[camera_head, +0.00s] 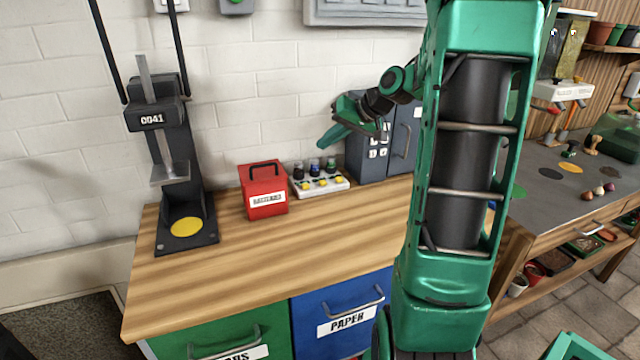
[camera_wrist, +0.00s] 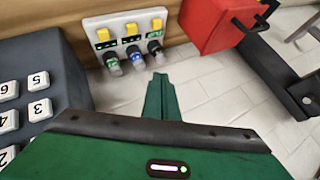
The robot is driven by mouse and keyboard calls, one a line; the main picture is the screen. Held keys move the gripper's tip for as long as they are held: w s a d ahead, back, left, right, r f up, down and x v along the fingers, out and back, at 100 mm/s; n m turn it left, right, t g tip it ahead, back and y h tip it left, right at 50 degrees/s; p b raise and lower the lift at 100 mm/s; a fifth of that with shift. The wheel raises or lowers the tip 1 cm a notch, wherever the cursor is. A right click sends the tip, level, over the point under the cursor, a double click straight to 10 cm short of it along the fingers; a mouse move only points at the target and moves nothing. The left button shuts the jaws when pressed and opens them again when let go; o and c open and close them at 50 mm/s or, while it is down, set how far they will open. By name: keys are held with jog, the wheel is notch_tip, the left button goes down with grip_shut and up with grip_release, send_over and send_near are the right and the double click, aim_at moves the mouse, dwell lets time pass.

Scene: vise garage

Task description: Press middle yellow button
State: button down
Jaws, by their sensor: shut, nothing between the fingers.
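A white panel (camera_head: 337,187) with three yellow buttons stands on the wooden bench against the wall. The middle yellow button (camera_head: 310,185) sits between the other two. In the wrist view the panel appears upside down, with the middle yellow button (camera_wrist: 131,29) near the top centre. Three small dark bottle-like parts with coloured labels stand on the panel behind the buttons. My gripper (camera_head: 322,141) is shut and empty, above and to the right of the panel in the head view. Its closed green fingers (camera_wrist: 160,82) point toward the panel and are apart from it.
A red batteries box (camera_head: 262,189) stands left of the panel. A grey keypad safe (camera_head: 403,140) stands to its right, close to my gripper. A black press (camera_head: 187,225) marked 0041 is at the far left. The front of the wooden bench (camera_head: 230,270) is clear.

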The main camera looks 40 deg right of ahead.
jog(key=shift+f, duration=0.1)
jog(key=shift+f, duration=4.3)
jog(key=shift+s+f, duration=0.1)
jog(key=shift+f, duration=0.75)
jog(key=shift+r, duration=0.9)
jog(key=shift+r, duration=2.5)
